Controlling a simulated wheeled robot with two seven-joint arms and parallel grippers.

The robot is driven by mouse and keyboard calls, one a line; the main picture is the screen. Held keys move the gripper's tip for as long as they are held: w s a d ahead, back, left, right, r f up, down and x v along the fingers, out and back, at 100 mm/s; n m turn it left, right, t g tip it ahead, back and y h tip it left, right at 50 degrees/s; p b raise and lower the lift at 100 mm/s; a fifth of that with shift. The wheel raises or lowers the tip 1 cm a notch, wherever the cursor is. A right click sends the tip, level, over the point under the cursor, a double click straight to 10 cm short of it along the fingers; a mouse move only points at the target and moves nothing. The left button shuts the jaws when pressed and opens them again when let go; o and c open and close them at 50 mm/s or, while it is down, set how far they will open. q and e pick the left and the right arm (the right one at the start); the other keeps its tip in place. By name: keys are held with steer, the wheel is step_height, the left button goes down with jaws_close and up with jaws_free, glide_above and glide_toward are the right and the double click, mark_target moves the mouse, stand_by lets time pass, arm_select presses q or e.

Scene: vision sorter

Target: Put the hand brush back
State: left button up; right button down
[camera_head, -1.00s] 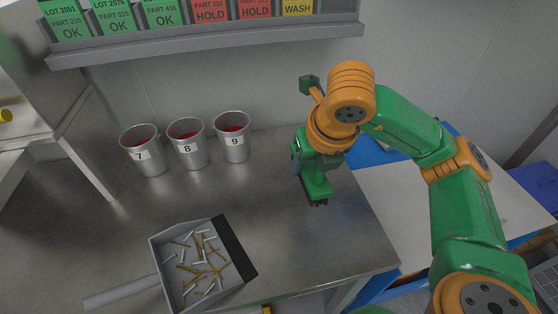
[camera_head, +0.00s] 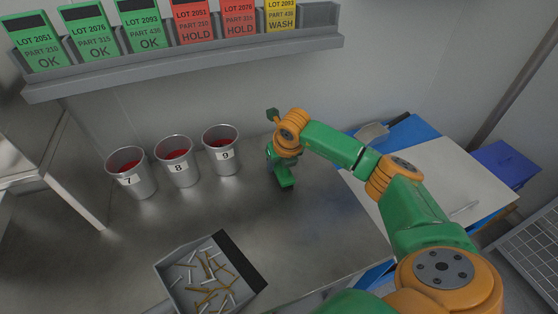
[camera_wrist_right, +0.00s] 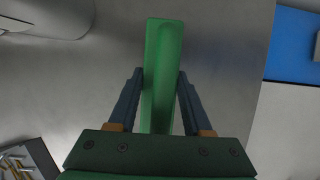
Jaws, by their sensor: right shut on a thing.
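The green hand brush (camera_head: 285,180) is in my right gripper (camera_head: 276,163), right of the cup marked 9. In the right wrist view the brush's long green back (camera_wrist_right: 164,50) runs between the two dark fingers of my right gripper (camera_wrist_right: 160,88), which are shut on it. The brush is over the metal table (camera_head: 310,220); I cannot tell whether its bristles touch the surface. My left gripper is not in view.
Metal cups numbered 7 (camera_head: 131,178), 8 (camera_head: 177,165) and 9 (camera_head: 222,153) stand along the back. A card rack (camera_head: 190,62) is on the wall. A blue mat (camera_head: 418,133) and white board (camera_head: 440,175) lie right.

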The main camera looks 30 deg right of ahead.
steer(key=shift+f, duration=0.2)
steer(key=shift+c, duration=1.6)
jaws_free()
steer(key=shift+r, duration=0.1)
steer(key=shift+r, duration=0.1)
steer(key=shift+r, duration=0.3)
steer(key=b+v, duration=0.1)
steer(key=v, duration=1)
steer(key=shift+s+a+r+b, duration=0.15)
steer(key=shift+s+r+b, duration=0.1)
steer(key=shift+s+b, duration=0.1)
steer(key=shift+w, duration=0.1)
